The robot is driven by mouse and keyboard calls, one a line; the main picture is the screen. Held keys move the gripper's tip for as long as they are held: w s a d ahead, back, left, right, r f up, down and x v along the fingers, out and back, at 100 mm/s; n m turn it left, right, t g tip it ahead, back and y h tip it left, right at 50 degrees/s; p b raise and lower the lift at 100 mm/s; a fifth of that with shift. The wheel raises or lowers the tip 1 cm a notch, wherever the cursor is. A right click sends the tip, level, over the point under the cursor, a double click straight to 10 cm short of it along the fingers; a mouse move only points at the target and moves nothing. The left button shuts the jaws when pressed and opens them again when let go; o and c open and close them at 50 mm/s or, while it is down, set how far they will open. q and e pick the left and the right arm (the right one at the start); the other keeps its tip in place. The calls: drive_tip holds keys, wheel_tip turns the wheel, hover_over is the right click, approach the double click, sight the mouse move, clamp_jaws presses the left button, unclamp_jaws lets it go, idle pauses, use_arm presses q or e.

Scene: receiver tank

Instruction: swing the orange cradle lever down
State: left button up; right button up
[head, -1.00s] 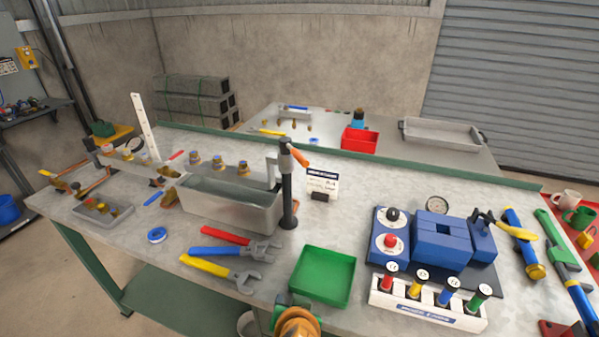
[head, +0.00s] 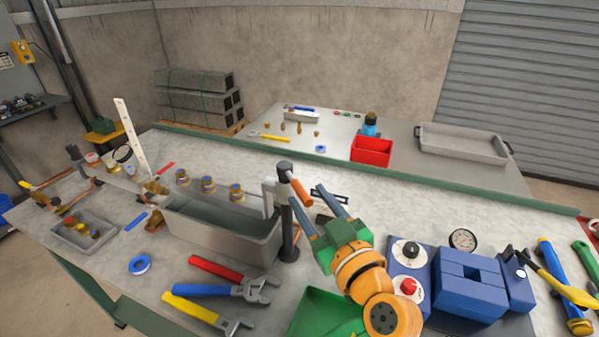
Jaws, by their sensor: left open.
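The orange cradle lever (head: 300,190) is on the dark upright post (head: 287,225) beside the grey metal tank (head: 225,230). It slopes down to the right from the post's top. My left gripper (head: 308,194), green and orange with dark fingers, has come up from the bottom of the view. It is open, with its fingertips close to the lever's free end. I cannot tell whether a finger touches the lever. The gripper partly covers the small sign card behind it. My right gripper is not in view.
A green tray (head: 315,310) is under my left arm. A blue block fixture (head: 470,280) with knobs stands to the right. Brass fittings (head: 208,187) stand along the tank's far side.

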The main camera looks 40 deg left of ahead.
sight(298, 188)
use_arm(q)
drive_tip(key=x, duration=0.1)
drive_tip(key=p+x, duration=0.1)
drive_tip(key=x, duration=0.1)
drive_tip(key=p+x, duration=0.1)
drive_tip(key=shift+s+a+r, duration=0.2)
drive_tip(key=shift+a+r, duration=0.15)
drive_tip(key=shift+a, duration=0.25)
drive_tip(key=shift+w+a+f, duration=0.15)
drive_tip(key=shift+w+f, duration=0.15)
drive_tip(key=shift+s+r, duration=0.1)
drive_tip(key=shift+s, duration=0.05)
drive_tip(key=c, duration=0.8)
clamp_jaws()
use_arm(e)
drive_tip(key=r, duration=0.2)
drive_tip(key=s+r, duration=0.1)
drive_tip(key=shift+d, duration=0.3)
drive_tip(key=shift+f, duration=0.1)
